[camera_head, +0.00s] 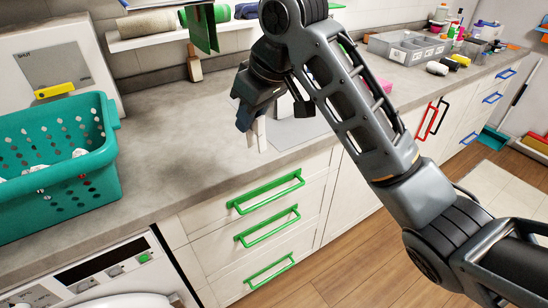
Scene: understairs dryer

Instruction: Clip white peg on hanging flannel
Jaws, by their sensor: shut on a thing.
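My gripper (255,112) is above the front part of the counter, fingers pointing down. It is shut on a pale, whitish peg (258,134), whose lower end sticks out below the fingers. A green cloth (203,28), which looks like the hanging flannel, hangs at the top of the view, up and to the left of my gripper. Its upper part is cut off by the picture edge. The peg and the green cloth are apart.
A teal basket (62,190) stands on the counter at the left. A shelf with rolled towels (147,24) runs along the wall. A wooden-handled item (194,64) is below the cloth. A grey organiser (408,47) and bottles stand at the right. The counter's middle left (165,125) is clear.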

